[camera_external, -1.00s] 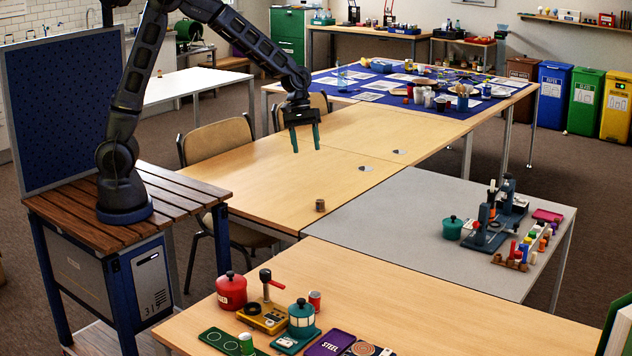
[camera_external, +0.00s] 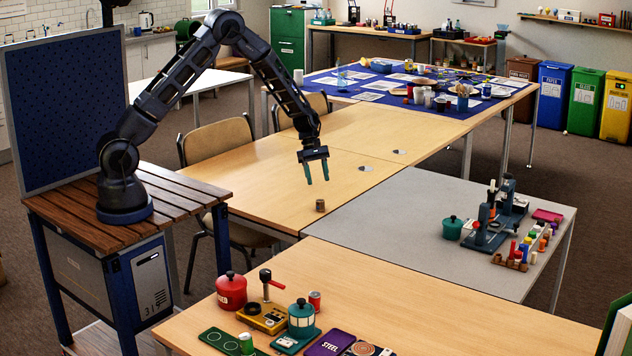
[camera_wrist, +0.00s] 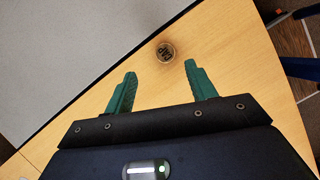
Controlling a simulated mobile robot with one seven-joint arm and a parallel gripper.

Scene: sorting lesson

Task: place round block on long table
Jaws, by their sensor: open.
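A small brown round block (camera_external: 320,205) stands on the light wooden table (camera_external: 262,190), near its seam with the grey tabletop. It also shows in the wrist view (camera_wrist: 166,52), just beyond and between the fingertips, with dark marks on its top. My gripper (camera_external: 316,173) is open and empty, with green fingers pointing down. It hangs above the table, a little above and behind the block. In the wrist view my gripper (camera_wrist: 158,72) has its two fingers well apart, and neither touches the block.
The grey tabletop (camera_external: 385,225) is clear on its near left. A press (camera_external: 490,225), a green pot (camera_external: 452,228) and small coloured pieces stand at its right. The front table (camera_external: 450,315) holds a red pot (camera_external: 231,291) and other equipment. A chair (camera_external: 215,150) stands at the wooden table's left.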

